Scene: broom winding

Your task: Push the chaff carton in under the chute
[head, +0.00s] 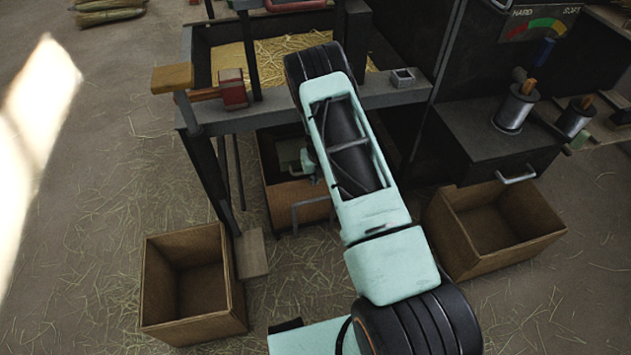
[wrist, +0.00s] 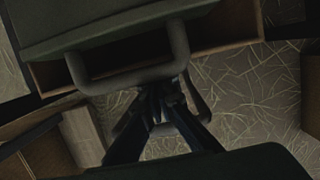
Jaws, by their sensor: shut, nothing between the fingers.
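A brown open-topped carton (head: 284,210) stands on the floor under the machine's front beam, partly behind my arm in the head view. I cannot tell for sure that it is the chaff carton. In the wrist view, brown carton board (wrist: 232,36) shows behind a dark grey-green body (wrist: 100,30) with a grey U-shaped handle (wrist: 130,76). My gripper (wrist: 163,92) is shut and empty, its fingertips close to this handle; I cannot tell whether they touch. In the head view my arm hides most of the gripper. The chute is not clearly visible.
Open empty cartons stand at left (head: 190,325) and right (head: 495,230). A machine leg and wooden pedal (head: 251,254) stand beside the left carton. A straw-filled trough (head: 270,58) sits above the beam (head: 270,112). Straw-strewn floor (head: 85,250) is clear at far left.

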